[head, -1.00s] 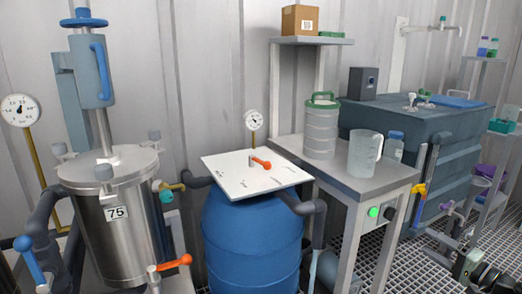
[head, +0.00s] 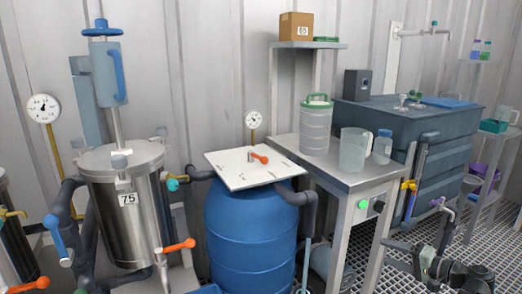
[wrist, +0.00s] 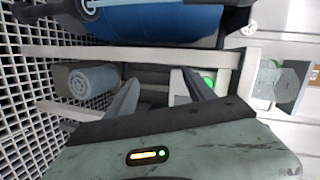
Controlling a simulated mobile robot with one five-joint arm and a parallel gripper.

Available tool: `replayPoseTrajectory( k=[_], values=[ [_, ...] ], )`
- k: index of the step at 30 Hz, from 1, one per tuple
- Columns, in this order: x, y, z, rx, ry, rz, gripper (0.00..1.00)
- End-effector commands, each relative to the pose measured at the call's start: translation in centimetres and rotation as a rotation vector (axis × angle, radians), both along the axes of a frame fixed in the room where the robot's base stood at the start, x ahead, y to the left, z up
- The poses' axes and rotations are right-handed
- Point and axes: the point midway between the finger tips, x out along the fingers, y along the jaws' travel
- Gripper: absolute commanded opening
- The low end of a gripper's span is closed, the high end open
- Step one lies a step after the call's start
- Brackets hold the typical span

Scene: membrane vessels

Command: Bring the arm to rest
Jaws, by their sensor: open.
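My arm shows at the lower right of the head view, with my gripper (head: 426,264) at its left end, above the grating floor and right of the metal table. In the wrist view my gripper (wrist: 160,82) has its two dark fingers spread apart. I see nothing held between them. Beyond the fingers are the pale table frame (wrist: 130,53) and a green lit button (wrist: 208,80). I see no contact between the fingers and these things.
The metal table (head: 350,180) bears a clear jug (head: 354,150) and a green-lidded canister (head: 315,128). The blue barrel (head: 250,235) stands left of it, the steel vessel (head: 130,230) farther left. A dark tank (head: 430,120) stands behind. Grating floor (head: 400,278) lies around my arm.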

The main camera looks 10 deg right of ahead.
Motion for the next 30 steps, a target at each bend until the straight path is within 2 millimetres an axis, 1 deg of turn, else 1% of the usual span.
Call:
replayPoseTrajectory(
  k=[1, 2, 5, 6, 8, 9, 11, 12, 15, 18, 21, 24, 27, 28, 30],
  values=[
    [1.0, 1.9, -0.5, -0.015, 0.036, 0.038, 0.62],
    [1.6, 3.1, -1.0, -0.026, 0.061, 0.061, 0.62],
    [3.5, 7.5, -3.0, -0.075, 0.16, 0.148, 0.62],
    [4.2, 9.8, -3.9, -0.105, 0.207, 0.192, 0.62],
    [5.2, 13.7, -5.5, -0.162, 0.292, 0.27, 0.62],
    [5.6, 16.6, -6.7, -0.209, 0.354, 0.326, 0.62],
    [5.9, 20.8, -8.4, -0.295, 0.449, 0.412, 0.62],
    [5.9, 23.4, -9.4, -0.358, 0.508, 0.463, 0.62],
    [5.3, 28.5, -11.4, -0.516, 0.631, 0.57, 0.62],
    [4.6, 32.1, -12.5, -0.663, 0.717, 0.644, 0.62],
    [3.9, 34.7, -13.0, -0.797, 0.775, 0.695, 0.62],
    [3.3, 36.8, -13.1, -0.922, 0.817, 0.732, 0.62],
    [2.7, 38.5, -12.9, -1.045, 0.847, 0.759, 0.62],
    [2.6, 38.9, -12.8, -1.081, 0.855, 0.765, 0.62],
    [2.7, 38.3, -9.6, -1.07, 0.858, 0.756, 0.62]
  ],
)
